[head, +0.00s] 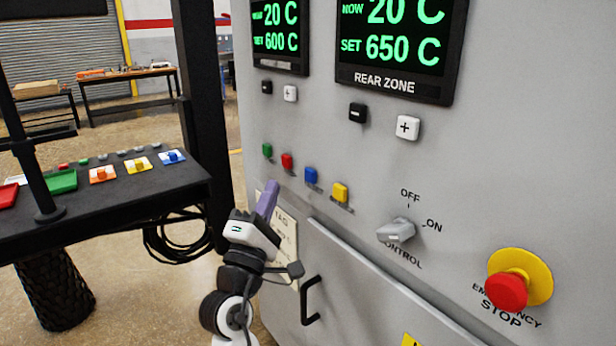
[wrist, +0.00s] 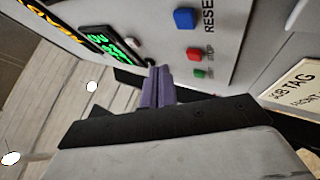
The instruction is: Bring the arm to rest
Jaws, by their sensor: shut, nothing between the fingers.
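My gripper (head: 270,190) has purple fingers and stands in front of the grey furnace cabinet (head: 480,180) in the head view, with its fingers pointing up. It is shut and empty. In the wrist view the purple fingers (wrist: 157,82) lie together, pointing toward the panel with the red button (wrist: 194,53), green button (wrist: 200,73) and blue button (wrist: 183,19). I cannot tell whether the fingers touch the cabinet. My arm runs down from the gripper at the bottom of the head view.
The control knob (head: 397,231) and red emergency stop (head: 508,290) are right of my gripper, a black door handle (head: 311,300) below right. A job tag (head: 288,238) is just behind it. A black table (head: 110,200) with coloured blocks stands left. Open floor lies between.

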